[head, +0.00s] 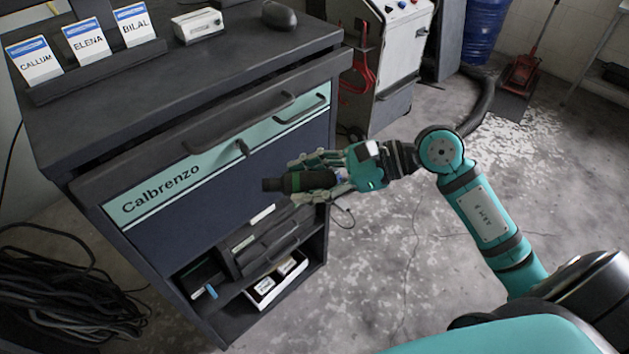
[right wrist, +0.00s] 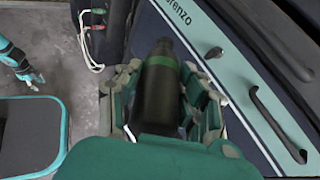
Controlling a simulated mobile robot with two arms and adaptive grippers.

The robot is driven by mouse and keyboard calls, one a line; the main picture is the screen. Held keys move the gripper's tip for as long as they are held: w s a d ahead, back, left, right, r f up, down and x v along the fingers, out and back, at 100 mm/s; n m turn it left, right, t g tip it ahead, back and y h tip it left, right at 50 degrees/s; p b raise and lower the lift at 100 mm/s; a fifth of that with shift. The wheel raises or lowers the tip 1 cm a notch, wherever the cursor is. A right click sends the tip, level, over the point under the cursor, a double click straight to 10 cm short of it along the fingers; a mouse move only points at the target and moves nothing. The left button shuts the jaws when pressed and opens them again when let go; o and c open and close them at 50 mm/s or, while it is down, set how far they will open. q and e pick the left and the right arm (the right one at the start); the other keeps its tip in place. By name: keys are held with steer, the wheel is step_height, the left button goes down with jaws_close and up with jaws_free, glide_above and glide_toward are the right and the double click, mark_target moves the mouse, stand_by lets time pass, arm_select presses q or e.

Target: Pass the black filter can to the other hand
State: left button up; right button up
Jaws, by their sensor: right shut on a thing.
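The black filter can (head: 296,182) has a green band and lies roughly level in the head view. My right gripper (head: 318,176) is shut on it, with fingers on both sides, in front of the Calbrenzo cabinet. In the right wrist view the can (right wrist: 160,88) stands between the fingers of the right gripper (right wrist: 163,95), its narrower end pointing away. My left gripper does not show in the head view. A teal gripper (right wrist: 30,72), apparently my left one, shows small at the left edge of the right wrist view, empty and apart from the can.
The dark cabinet (head: 190,185) stands close behind the can, with drawer handles sticking out and an open lower shelf. Name cards (head: 86,40) and a mouse (head: 279,14) are on its top. Cables (head: 60,290) lie at the lower left. The floor (head: 400,250) around my right arm is clear.

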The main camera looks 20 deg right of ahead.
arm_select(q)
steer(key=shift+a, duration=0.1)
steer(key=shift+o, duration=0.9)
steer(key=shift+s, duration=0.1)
arm_select(e)
steer(key=w+a+r+n+g, duration=0.1)
steer(key=a+r+n+g, duration=0.2)
steer(key=r, duration=0.3)
steer(key=w+a+r+n+g+y, duration=0.1)
steer(key=w+a+r+n+g, duration=0.1)
steer(key=r, duration=0.5)
steer(key=a+n+g, duration=0.1)
steer(key=a+g, duration=0.1)
steer(key=a, duration=0.1)
steer(key=shift+a+r+n, duration=0.15)
steer(key=shift+a+n, duration=0.15)
